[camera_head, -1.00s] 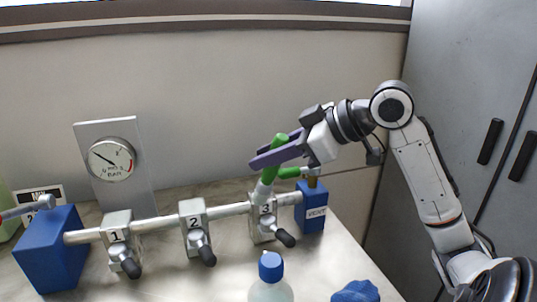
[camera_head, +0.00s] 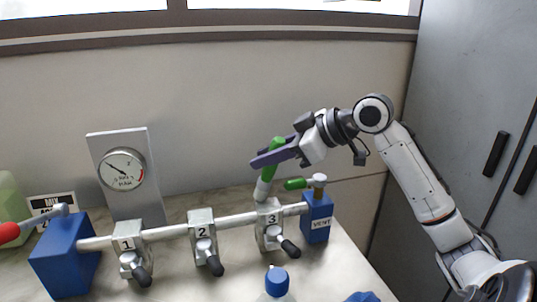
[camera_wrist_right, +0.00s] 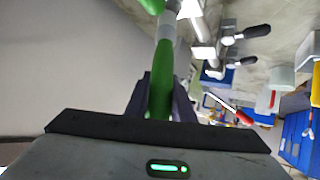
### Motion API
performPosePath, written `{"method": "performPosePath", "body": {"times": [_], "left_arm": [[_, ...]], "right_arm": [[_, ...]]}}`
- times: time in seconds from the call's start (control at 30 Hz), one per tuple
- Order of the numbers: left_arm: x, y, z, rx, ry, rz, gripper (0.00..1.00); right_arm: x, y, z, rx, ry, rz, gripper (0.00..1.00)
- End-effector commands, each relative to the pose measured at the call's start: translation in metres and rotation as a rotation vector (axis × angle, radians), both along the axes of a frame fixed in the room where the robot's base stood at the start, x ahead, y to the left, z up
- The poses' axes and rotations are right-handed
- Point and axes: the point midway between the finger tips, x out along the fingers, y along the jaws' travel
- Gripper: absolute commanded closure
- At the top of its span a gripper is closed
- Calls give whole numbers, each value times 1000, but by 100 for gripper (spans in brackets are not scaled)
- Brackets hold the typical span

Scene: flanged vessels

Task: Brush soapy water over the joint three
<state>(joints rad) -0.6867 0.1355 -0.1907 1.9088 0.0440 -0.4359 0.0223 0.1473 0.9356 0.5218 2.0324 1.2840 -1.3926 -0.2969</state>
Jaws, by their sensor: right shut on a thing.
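Joint three (camera_head: 269,222) is the grey clamp block marked 3 on the pale pipe (camera_head: 233,221), near its right end. My right gripper (camera_head: 266,160) is shut on the green handle of a brush (camera_head: 273,150). I cannot tell whether the tip touches. In the right wrist view the green handle (camera_wrist_right: 161,80) runs up between the fingers toward the pipe. My left gripper is not in view.
Blocks 1 (camera_head: 129,247) and 2 (camera_head: 202,232) sit further left on the pipe, with a blue block (camera_head: 62,255) at its left end. The blue VENT block (camera_head: 316,222) carries a green-handled valve (camera_head: 296,184). A blue-capped bottle (camera_head: 275,283) stands in front; a gauge (camera_head: 122,169) stands behind.

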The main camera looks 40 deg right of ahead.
Motion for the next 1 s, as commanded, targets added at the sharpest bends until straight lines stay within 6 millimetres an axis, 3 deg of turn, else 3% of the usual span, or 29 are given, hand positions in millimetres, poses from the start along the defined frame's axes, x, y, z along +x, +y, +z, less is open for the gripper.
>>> {"method": "performPosePath", "body": {"times": [1.0], "left_arm": [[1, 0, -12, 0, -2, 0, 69]], "right_arm": [[-52, 29, -2, 2, 7, 1, 100]]}}
